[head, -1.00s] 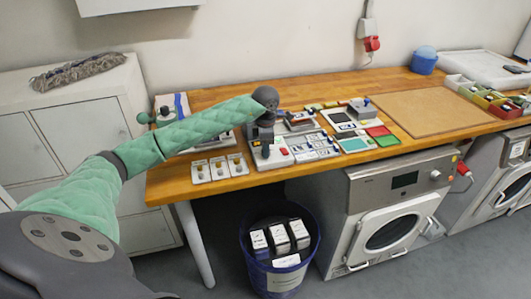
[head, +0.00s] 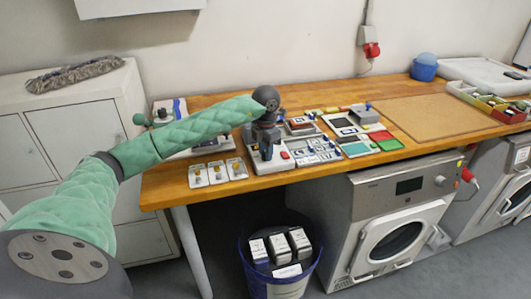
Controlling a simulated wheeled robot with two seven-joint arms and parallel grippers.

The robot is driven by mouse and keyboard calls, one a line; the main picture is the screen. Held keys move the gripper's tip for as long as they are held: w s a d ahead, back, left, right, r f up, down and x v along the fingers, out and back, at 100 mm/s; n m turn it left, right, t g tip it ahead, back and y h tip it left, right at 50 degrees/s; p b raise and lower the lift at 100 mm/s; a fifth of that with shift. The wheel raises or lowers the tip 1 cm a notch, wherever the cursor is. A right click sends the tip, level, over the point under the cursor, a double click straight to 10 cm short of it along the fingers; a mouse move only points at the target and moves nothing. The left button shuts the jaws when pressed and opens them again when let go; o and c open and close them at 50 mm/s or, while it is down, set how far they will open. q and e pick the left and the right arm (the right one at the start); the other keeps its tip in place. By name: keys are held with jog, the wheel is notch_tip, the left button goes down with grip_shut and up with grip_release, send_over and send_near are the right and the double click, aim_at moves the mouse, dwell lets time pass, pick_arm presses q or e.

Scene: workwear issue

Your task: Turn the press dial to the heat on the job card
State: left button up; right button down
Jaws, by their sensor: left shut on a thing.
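My left gripper (head: 267,152) points down at a white panel (head: 284,165) on the wooden bench. Its jaws are closed on a small part of that panel, which looks to be the press dial; the fingers hide it, so I cannot read its setting. A red button (head: 285,155) sits just right of the fingers. A white sheet with printed boxes (head: 317,157) lies to the right; I cannot tell whether it is the job card, and its print is too small to read. My right gripper is not in view.
Three small white plates with knobs (head: 217,173) stand along the front edge. Green (head: 355,149) and red (head: 380,136) pads lie right of the panel. A brown mat (head: 432,116) is clear. A blue bin (head: 246,262) stands below, beside a front-loading machine (head: 400,205).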

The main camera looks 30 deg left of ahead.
pick_arm(q)
jog(key=shift+r, duration=0.1)
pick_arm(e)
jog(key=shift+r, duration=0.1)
pick_arm(q)
jog(key=o, duration=1)
jog(key=shift+c, duration=0.2)
jog(key=shift+r, duration=0.2)
notch_tip(320, 180, up, 6)
jog(key=shift+r+b, duration=0.1)
jog(key=shift+b, duration=0.95)
jog(key=shift+r, duration=0.55)
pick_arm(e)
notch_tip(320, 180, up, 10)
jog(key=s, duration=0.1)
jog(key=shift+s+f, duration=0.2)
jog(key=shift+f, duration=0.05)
